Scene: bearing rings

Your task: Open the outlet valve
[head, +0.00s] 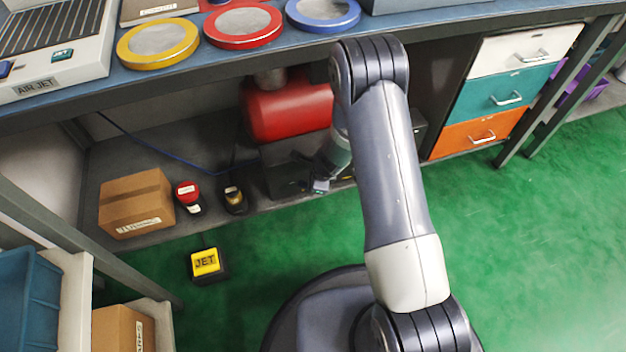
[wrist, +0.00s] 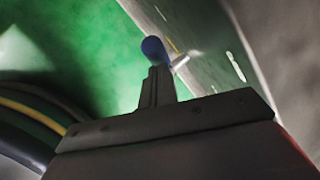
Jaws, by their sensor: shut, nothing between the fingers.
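My gripper (head: 318,185) is low under the bench, in front of a dark box below the red tank (head: 290,108). In the wrist view my gripper (wrist: 156,82) has its fingers together, with nothing seen between them. A blue rounded knob or lever end (wrist: 154,50) shows at the fingertips; it may be the outlet valve's handle. I cannot tell whether the fingers touch it. In the head view I cannot make out this blue part, and my arm hides part of the tank.
A cardboard box (head: 136,203), a red-topped item (head: 188,196) and a small dark item with a brass part (head: 234,198) stand on the lower shelf. A yellow JET pedal (head: 205,262) is on the green floor. Drawers (head: 503,92) stand to the right.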

